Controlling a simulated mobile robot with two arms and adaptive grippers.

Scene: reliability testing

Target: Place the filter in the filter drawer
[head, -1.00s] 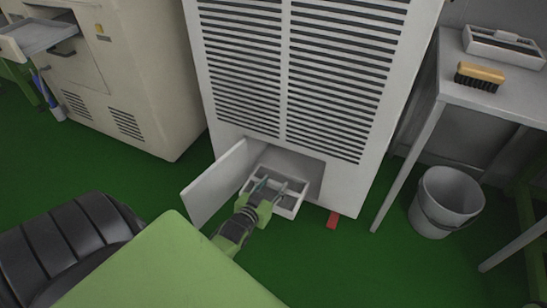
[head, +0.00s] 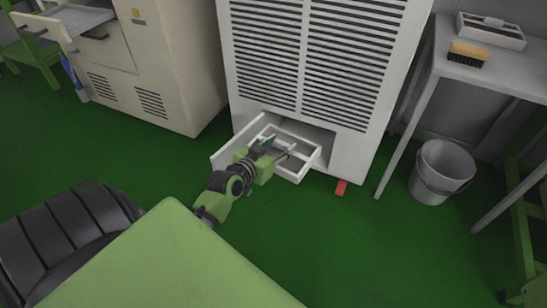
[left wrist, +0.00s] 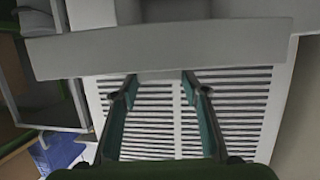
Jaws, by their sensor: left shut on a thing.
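The white filter drawer (head: 307,167) stands pulled out of the low opening in the louvred cabinet. It shows as an open frame with a divider; I cannot make out a filter in it. My left gripper (head: 272,149) is at the drawer's front side, shut on it, apparently at the middle of its front. In the left wrist view, the gripper's green fingers (left wrist: 160,82) meet a long grey bar (left wrist: 240,42), which looks like the drawer front. The exact contact is hard to see. My right gripper is not in view.
The louvred cabinet (head: 345,122) rises behind. A side table (head: 500,72) at right holds a brush (head: 468,53) and a white tray (head: 491,31); a bucket (head: 440,170) stands below.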

